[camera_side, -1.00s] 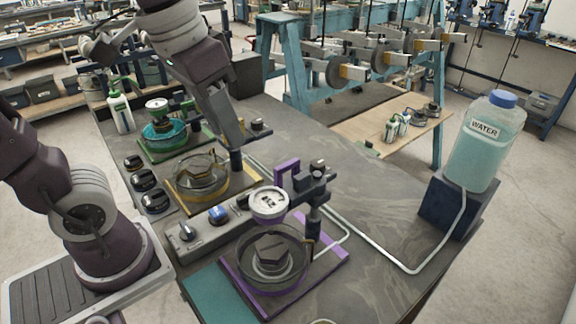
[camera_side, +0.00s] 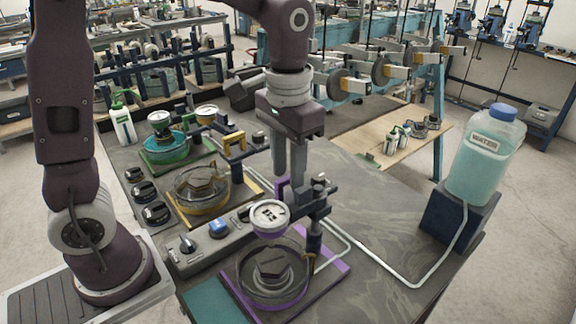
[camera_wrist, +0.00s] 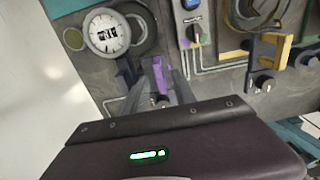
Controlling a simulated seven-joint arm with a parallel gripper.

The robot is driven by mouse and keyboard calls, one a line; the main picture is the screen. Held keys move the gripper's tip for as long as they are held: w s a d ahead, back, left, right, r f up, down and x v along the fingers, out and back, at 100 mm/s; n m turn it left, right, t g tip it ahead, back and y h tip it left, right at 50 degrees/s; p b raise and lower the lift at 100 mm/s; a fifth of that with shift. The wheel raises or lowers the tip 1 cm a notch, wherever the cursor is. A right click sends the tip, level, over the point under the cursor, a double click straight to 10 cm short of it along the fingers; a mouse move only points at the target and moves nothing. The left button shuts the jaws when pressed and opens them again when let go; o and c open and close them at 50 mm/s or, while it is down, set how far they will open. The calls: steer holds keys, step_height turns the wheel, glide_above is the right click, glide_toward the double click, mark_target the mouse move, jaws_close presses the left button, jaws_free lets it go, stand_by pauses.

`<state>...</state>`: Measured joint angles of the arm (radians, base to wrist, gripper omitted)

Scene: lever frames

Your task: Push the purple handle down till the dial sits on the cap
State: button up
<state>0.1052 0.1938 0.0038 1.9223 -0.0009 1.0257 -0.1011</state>
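The purple handle (camera_side: 283,187) stands at the back of the purple-based lever frame, partly hidden behind its dark arm. In the wrist view, the handle (camera_wrist: 160,75) lies between my fingers. The white dial (camera_side: 269,215) hangs from the frame's arm, clear above the dark hexagonal cap (camera_side: 272,268) in its round bowl. The dial (camera_wrist: 107,33) also shows in the wrist view, at upper left. My gripper (camera_side: 291,174) points down just above the handle. Its two fingers are apart, and I see nothing held. I cannot tell whether they touch the handle.
A yellow frame (camera_side: 238,143) and a green-based frame (camera_side: 162,143) stand behind on the left. A grey control box with a blue switch (camera_side: 218,229) is beside the purple frame. A water jug (camera_side: 485,155) stands right, with a pale tube across otherwise clear bench.

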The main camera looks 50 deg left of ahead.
jaws_close()
stand_by(1.3)
